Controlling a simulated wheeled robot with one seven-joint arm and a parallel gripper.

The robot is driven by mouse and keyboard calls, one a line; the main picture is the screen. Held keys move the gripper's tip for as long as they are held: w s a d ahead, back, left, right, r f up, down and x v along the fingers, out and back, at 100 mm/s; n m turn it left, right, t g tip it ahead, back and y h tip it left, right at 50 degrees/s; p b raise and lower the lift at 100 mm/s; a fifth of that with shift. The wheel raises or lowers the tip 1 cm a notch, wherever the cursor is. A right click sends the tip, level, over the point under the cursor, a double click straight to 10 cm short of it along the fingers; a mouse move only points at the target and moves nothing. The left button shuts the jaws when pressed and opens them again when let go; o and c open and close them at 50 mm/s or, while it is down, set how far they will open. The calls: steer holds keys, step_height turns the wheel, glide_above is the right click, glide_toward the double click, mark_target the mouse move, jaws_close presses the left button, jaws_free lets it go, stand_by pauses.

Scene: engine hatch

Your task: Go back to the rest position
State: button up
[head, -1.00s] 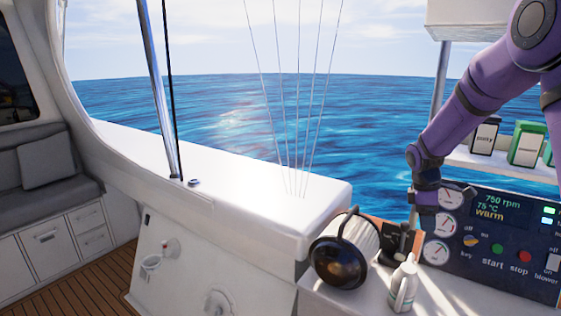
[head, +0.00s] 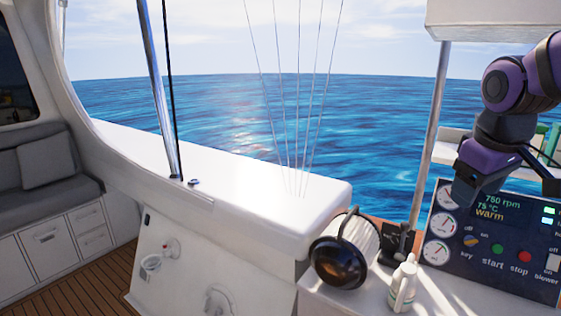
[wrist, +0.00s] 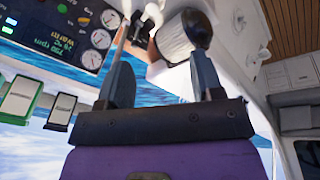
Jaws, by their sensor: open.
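My gripper (head: 484,168) hangs in front of the upper left of the control panel (head: 475,255) at the right of the head view, covering part of its top edge. In the wrist view my gripper (wrist: 158,62) has its two dark fingers spread apart, with nothing between them. The panel also shows at the upper left of the wrist view (wrist: 50,18).
A white lamp-like drum with a black dome (head: 338,262), a dark lever (head: 397,243) and a white bottle (head: 403,285) stand left of the panel. Boxes (wrist: 60,110) show at the wrist view's left. A white ledge (head: 250,190) runs along the hull.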

steer(key=s+a+m+t+y, duration=0.1)
steer(key=s+m, duration=0.3)
steer(key=s, duration=0.8)
steer(key=shift+s+a+r+t, duration=0.45)
steer(key=shift+a+t, duration=0.15)
steer(key=shift+a, duration=0.2)
steer(key=shift+w, duration=0.1)
stand_by(0.7)
